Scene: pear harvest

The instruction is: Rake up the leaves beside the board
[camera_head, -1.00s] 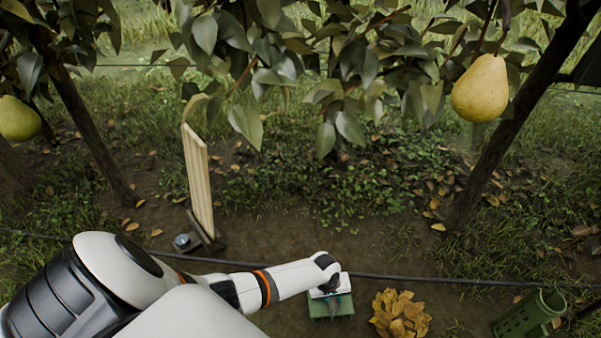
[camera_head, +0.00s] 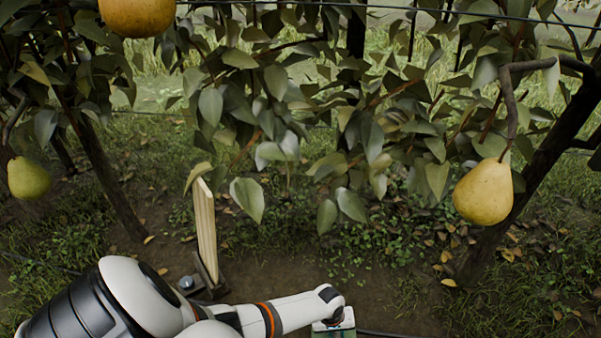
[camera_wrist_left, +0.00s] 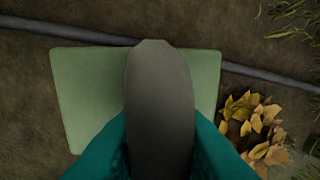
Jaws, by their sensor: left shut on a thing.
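My left gripper (camera_head: 333,323) is low at the bottom edge of the head view. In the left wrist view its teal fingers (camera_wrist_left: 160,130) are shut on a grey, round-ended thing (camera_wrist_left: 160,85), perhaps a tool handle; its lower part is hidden. A flat green plate (camera_wrist_left: 80,85) lies beneath; I cannot tell whether it belongs to the grey thing. A heap of yellow-brown leaves (camera_wrist_left: 256,135) lies on the soil to the right of the plate, apart from the fingers. A pale wooden board (camera_head: 206,230) stands upright left of my gripper. My right gripper is out of view.
A dark hose (camera_wrist_left: 255,75) runs along the ground past the plate. Pears hang on the branches, one yellow (camera_head: 484,192) at right, one green (camera_head: 28,178) at left. A dark metal piece (camera_head: 207,285) sits at the board's foot. Bare soil lies right of the board.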

